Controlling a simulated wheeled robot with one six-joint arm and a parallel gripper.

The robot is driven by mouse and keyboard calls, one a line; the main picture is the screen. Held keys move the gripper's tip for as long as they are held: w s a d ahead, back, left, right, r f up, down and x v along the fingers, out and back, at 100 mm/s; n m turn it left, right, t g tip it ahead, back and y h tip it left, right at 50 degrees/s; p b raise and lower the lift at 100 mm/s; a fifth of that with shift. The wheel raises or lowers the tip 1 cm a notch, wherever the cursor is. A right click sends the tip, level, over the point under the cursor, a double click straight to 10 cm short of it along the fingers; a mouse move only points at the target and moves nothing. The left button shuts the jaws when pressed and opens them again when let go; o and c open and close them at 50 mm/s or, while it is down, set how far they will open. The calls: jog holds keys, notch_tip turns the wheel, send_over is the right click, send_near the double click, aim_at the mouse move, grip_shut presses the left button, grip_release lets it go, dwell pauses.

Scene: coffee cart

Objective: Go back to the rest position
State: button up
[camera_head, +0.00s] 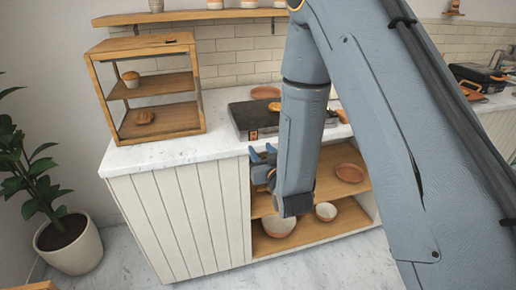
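My gripper (263,165) is at the end of my arm, in front of the counter's front edge, beside the open shelves. It is small in view and partly hidden by my own wrist. My arm comes in from the right and covers much of the right half of the view.
The white counter (160,152) carries a wooden display shelf (187,118) with pastries and a black appliance (254,121). Bowls (279,226) and a plate (349,173) sit on the open shelves below. A potted plant (68,245) stands at left. The floor in front is clear.

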jog(key=shift+s+d+r, duration=0.1)
jog(key=shift+s+d, duration=0.1)
jog(key=shift+s, duration=0.4)
jog(key=s+d+f+m+g+h, duration=0.25)
jog(key=s+d+g, duration=0.4)
jog(key=d, duration=0.35)
jog(key=s+d+r+g+h, duration=0.1)
jog(key=s+d+g, duration=0.3)
jog(key=s, duration=0.5)
jog(key=s+d+r+g+h, duration=0.1)
jog(key=s+d+r+g, duration=0.2)
jog(key=s, duration=0.6)
jog(key=shift+s+d+m+g, duration=0.35)
jog(key=shift+s+d+g, duration=0.1)
jog(key=shift+g, duration=0.3)
